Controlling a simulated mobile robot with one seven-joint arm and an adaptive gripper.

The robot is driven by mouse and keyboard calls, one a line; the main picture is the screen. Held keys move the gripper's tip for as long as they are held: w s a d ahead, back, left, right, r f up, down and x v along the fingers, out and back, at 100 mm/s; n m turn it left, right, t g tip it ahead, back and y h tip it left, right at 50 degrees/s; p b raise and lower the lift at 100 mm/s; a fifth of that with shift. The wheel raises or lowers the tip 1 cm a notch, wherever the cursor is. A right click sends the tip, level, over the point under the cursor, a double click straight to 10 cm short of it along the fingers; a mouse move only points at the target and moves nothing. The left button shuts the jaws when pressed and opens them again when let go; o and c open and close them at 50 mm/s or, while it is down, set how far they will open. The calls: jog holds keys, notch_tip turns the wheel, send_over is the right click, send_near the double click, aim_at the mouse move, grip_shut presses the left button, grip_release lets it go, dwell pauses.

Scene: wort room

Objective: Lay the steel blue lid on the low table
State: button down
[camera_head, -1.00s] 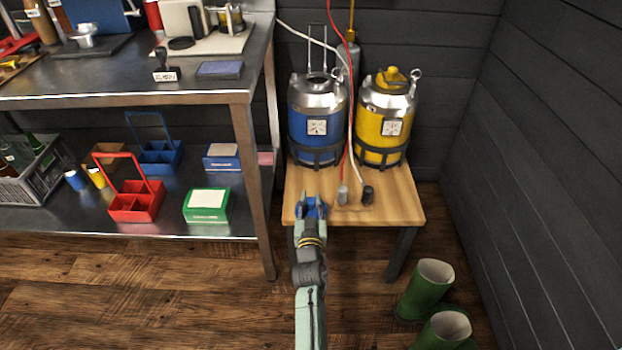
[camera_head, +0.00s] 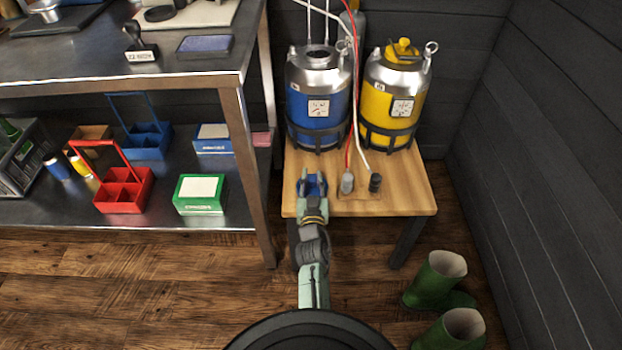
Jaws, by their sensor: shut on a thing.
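My gripper (camera_head: 313,188) is shut on the steel blue lid (camera_head: 314,185), which is partly hidden between the fingers. It is over the front left part of the low wooden table (camera_head: 410,185). I cannot tell whether the lid touches the tabletop. Behind it on the table stands a blue keg (camera_head: 318,105) with steel shoulders and a dark opening at its top. A yellow keg (camera_head: 391,105) with a yellow lid stands to its right.
Grey and black hose ends (camera_head: 347,183) lie on the table right of my gripper, with red and white hoses running up. A steel shelf (camera_head: 247,150) with carriers and boxes stands left. Green boots (camera_head: 436,282) stand on the floor at right. The table's right front is bare.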

jog(key=c, duration=1.4)
grip_release()
jog(key=shift+f, duration=0.1)
jog(key=shift+o, duration=0.2)
